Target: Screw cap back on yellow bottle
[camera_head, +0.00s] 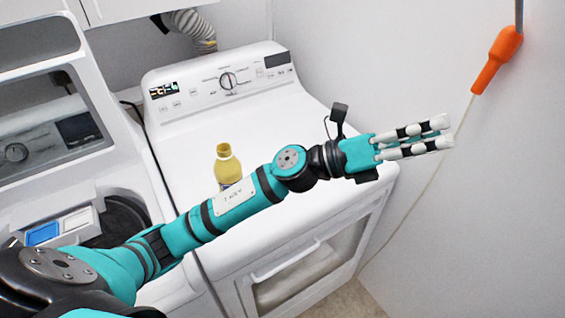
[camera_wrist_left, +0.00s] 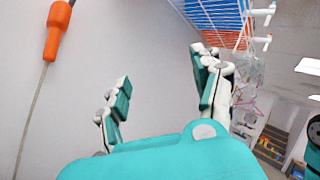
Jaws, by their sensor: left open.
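The yellow bottle (camera_head: 227,168) stands upright on top of the white dryer, behind my left forearm, which hides its lower part. Its narrow top is yellowish, and I cannot tell whether that is a cap or the bare neck. I see no separate loose cap. My left gripper (camera_head: 443,133) is to the right of the bottle and well apart from it, past the dryer's right edge and pointing toward the right wall. Its fingers also show in the left wrist view (camera_wrist_left: 162,72), spread apart with nothing between them. My right gripper is not in view.
The dryer (camera_head: 185,144) has free room on its top around the bottle. A washer with an open lid (camera_head: 42,86) stands at the left. An orange handle (camera_head: 497,60) hangs on a cord by the right wall, close to my left gripper.

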